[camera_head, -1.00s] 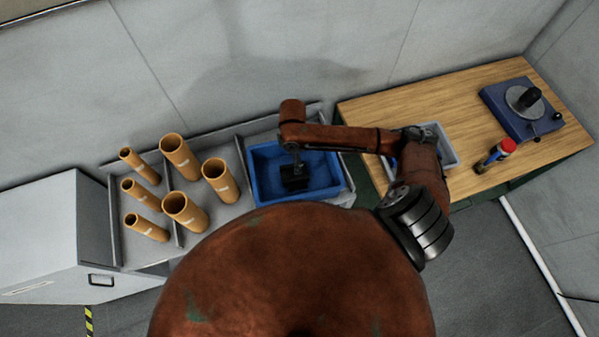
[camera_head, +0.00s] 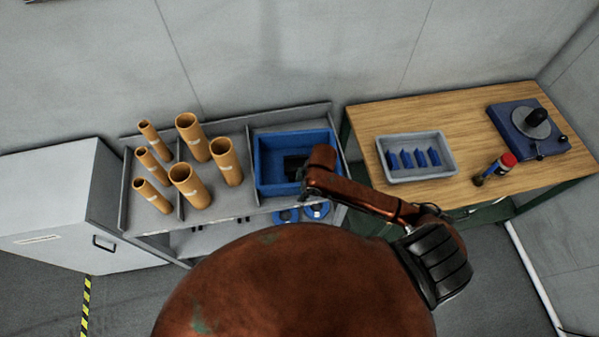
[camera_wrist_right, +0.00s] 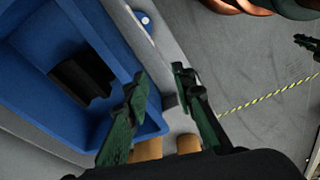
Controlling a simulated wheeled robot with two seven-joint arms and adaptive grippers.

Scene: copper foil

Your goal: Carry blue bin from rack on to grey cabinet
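The blue bin (camera_head: 268,148) sits on the grey rack (camera_head: 240,207), at its right end. A black object (camera_head: 291,165) lies inside it. My right gripper (camera_head: 312,193) is at the bin's front right side, partly hidden by its own wrist. In the right wrist view its two green fingers (camera_wrist_right: 160,105) are spread, close to the rim of the bin (camera_wrist_right: 152,122); I cannot tell whether they touch it. The grey cabinet (camera_head: 55,205) stands left of the rack. A dark part at the wrist view's right edge may be my left gripper (camera_wrist_right: 307,43); its state is unclear.
Several tan tubes (camera_head: 198,145) stand on the rack between bin and cabinet. Blue round items (camera_head: 287,215) are on the shelf below. The cabinet top looks clear.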

